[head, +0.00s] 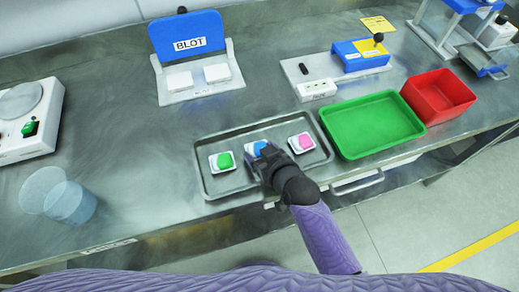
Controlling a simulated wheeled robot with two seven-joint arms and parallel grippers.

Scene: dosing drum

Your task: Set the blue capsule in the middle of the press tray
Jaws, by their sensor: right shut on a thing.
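The blue capsule (259,147) sits at the middle white holder of a shallow grey tray (208,185). My right gripper (262,158) reaches in from the front and is shut on the blue capsule, hiding part of it and of its holder. I cannot tell whether the capsule is lifted clear. My left gripper is not in view.
A green capsule (225,160) and a pink one (306,141) flank the blue one. A green tray (371,124) and a red bin (440,92) lie to the right. A blue BLOT stand (189,40) is behind.

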